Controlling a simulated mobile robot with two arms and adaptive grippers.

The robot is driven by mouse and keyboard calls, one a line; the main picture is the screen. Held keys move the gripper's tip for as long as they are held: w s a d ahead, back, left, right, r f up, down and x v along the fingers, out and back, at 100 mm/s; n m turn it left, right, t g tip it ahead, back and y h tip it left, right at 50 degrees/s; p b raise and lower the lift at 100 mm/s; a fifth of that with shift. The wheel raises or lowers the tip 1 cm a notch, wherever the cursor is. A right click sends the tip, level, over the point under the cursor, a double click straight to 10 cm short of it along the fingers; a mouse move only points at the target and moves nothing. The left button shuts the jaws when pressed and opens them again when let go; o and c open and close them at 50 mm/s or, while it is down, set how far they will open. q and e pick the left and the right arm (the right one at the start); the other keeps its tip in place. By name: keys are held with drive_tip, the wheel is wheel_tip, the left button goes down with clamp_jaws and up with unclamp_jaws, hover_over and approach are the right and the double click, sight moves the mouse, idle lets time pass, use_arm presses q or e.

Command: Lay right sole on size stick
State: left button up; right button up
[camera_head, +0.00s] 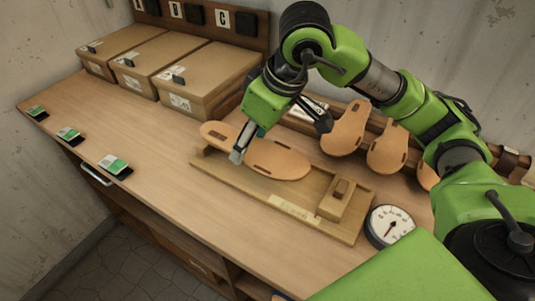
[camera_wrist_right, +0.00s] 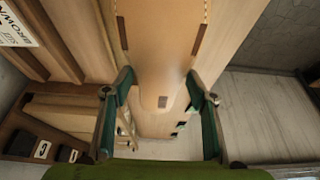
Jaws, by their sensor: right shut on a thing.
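The tan right sole (camera_head: 280,160), with dark slots along its edges, is over the wooden size stick (camera_head: 230,174). One end sticks out past the stick's far left end; the other points toward the slider block (camera_head: 341,200). I cannot tell whether the sole touches the stick. My right gripper (camera_head: 246,145) is shut across the sole's narrower part. In the right wrist view the sole (camera_wrist_right: 160,55) runs between the two green-padded fingers of the gripper (camera_wrist_right: 160,88). My left gripper is not in view.
Several more soles (camera_head: 345,130) lean in a wooden rack behind the stick. A round dial (camera_head: 390,226) stands near the stick's right end. Cardboard boxes (camera_head: 207,78) stand at the back left. Small green-and-white cards (camera_head: 115,164) lie along the front edge.

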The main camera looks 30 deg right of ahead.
sight(269, 143)
drive_tip(key=d+f, duration=0.2)
drive_tip(key=w+d+f, duration=0.1)
drive_tip(key=d+f, duration=0.1)
drive_tip(key=f, duration=0.1)
drive_tip(key=shift+f+p, duration=0.2)
drive_tip(key=shift+p, duration=0.15)
drive_tip(key=f+p, duration=0.1)
drive_tip(key=f, duration=0.2)
drive_tip(key=shift+d+f, duration=0.15)
drive_tip(key=shift+d, duration=0.05)
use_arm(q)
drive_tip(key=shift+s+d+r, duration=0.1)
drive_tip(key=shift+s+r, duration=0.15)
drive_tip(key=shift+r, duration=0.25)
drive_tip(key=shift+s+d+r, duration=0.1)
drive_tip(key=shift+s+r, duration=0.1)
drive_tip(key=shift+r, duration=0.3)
use_arm(e)
drive_tip(key=shift+f, duration=0.2)
drive_tip(key=o, duration=0.9)
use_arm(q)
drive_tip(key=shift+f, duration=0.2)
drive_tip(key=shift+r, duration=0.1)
use_arm(e)
drive_tip(key=shift+r, duration=0.1)
